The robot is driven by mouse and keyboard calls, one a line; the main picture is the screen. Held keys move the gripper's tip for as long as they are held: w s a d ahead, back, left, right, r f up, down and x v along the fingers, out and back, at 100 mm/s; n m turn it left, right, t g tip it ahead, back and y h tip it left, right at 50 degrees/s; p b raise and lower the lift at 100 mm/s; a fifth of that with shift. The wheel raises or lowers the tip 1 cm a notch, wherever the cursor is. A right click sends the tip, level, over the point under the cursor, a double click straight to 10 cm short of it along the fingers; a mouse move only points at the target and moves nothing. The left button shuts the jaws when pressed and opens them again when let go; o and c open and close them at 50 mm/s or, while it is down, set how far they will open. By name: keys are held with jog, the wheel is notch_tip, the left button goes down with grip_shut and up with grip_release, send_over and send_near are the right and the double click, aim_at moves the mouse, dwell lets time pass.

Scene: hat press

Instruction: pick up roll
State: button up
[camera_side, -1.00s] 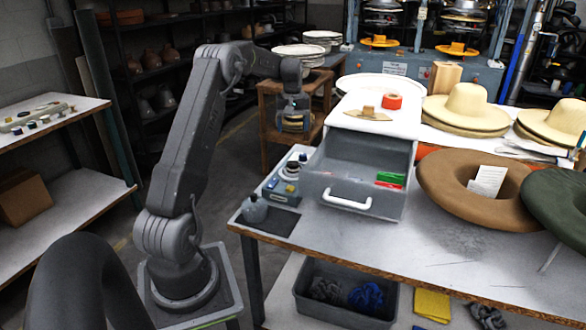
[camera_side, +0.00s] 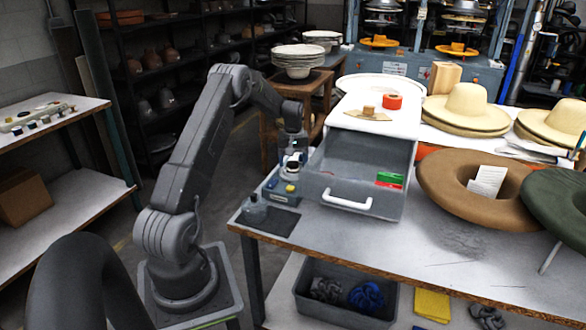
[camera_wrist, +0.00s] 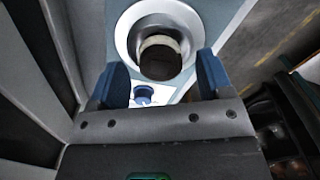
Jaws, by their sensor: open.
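An orange roll (camera_side: 392,101) lies on the white top of the drawer cabinet. My gripper (camera_side: 292,160) is apart from it, down at the left of the cabinet over a small control box (camera_side: 282,194). In the wrist view my gripper (camera_wrist: 162,75) is open, with two blue fingers spread. A round dark piece with a cream band (camera_wrist: 161,56) stands in a grey ring just beyond and between the fingertips; I cannot tell whether it is a roll. I cannot tell whether the fingers touch it.
The grey drawer (camera_side: 349,173) stands open right of my gripper, with green and red items inside. A small grey bottle (camera_side: 254,210) stands on a dark mat at the table's left corner. Brown and green hat forms fill the right side. The front middle of the table is clear.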

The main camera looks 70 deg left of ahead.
jog(key=shift+f, duration=0.5)
jog(key=shift+c, duration=0.5)
jog(key=c, duration=0.9)
jog(key=shift+r, duration=0.1)
